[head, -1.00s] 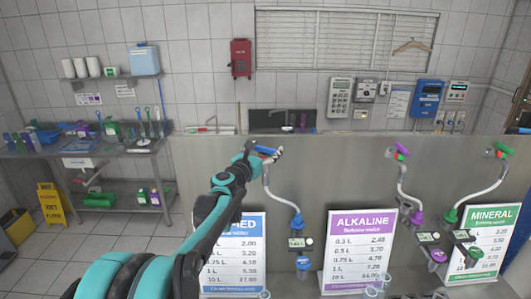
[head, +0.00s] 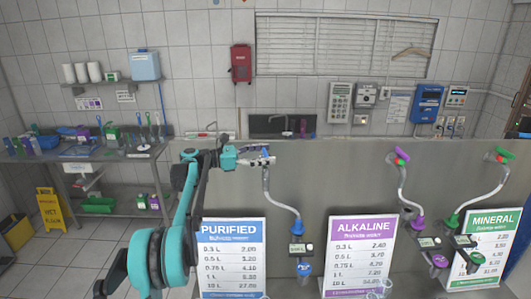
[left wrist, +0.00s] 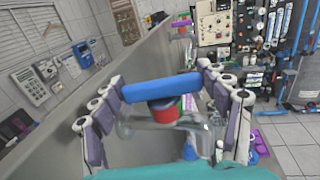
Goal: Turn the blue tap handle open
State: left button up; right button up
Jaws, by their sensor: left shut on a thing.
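The blue tap handle (left wrist: 162,88) is a short bar on top of a red piece (left wrist: 163,112) of the tap, seen close up in the left wrist view. It lies crosswise between the two finger rows of my left gripper (left wrist: 160,84), which is shut on it, one finger at each end. In the head view my left gripper (head: 257,160) is at the top of the leftmost curved pipe (head: 266,190), above the purified sign (head: 232,255). There the gripper largely hides the handle. My right gripper is not in view.
A purple-handled tap (head: 399,154) and a green-handled tap (head: 499,153) stand further right along the grey steel panel (head: 330,175). An alkaline sign (head: 361,255) and a mineral sign (head: 487,250) stand below them. A side table with bottles is at the left.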

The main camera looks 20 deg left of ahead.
pick_arm(q)
jog(key=shift+r+m+g+h+p, duration=0.25)
jog(key=shift+m+g+h+p, duration=0.65)
jog(key=shift+g, duration=0.5)
jog(key=shift+s+d, duration=0.1)
jog(key=shift+m, duration=0.3)
jog(key=o, duration=1.2)
jog(key=shift+d, duration=0.1)
